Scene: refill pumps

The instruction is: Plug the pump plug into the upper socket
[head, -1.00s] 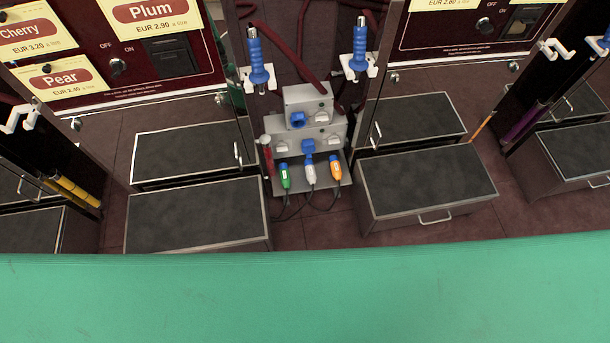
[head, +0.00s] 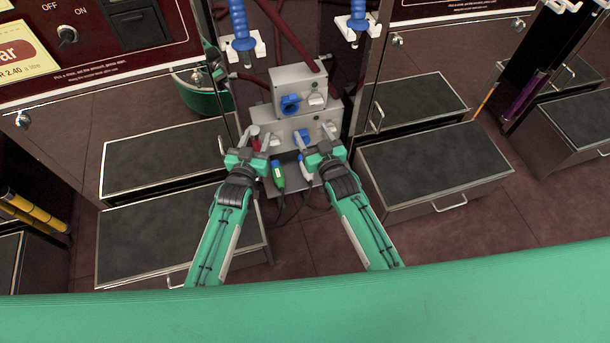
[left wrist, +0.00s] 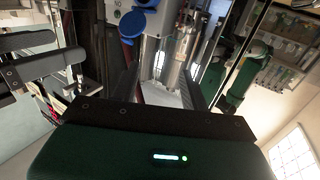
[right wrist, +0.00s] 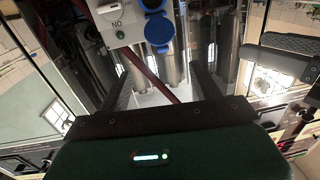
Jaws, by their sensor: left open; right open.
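The upper socket (head: 290,104) is a blue round socket on the front of the upper grey box, between the two black-topped drawer units. A second blue socket (head: 302,137) is on the lower box. A green plug (head: 278,175) and a white plug (head: 305,172) rest at the shelf below the boxes; which is the pump plug I cannot tell. My left gripper (head: 258,142) is open and empty, left of the lower socket. My right gripper (head: 315,138) is open and empty, over the lower socket's right. Blue socket parts show in the right wrist view (right wrist: 158,32).
Black-topped drawer units flank the boxes at left (head: 170,230) and right (head: 435,165). Two blue nozzles hang above, left (head: 241,28) and right (head: 357,18). A dark red hose (head: 285,35) runs down behind the boxes. A red-bodied item (head: 256,144) is by my left gripper.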

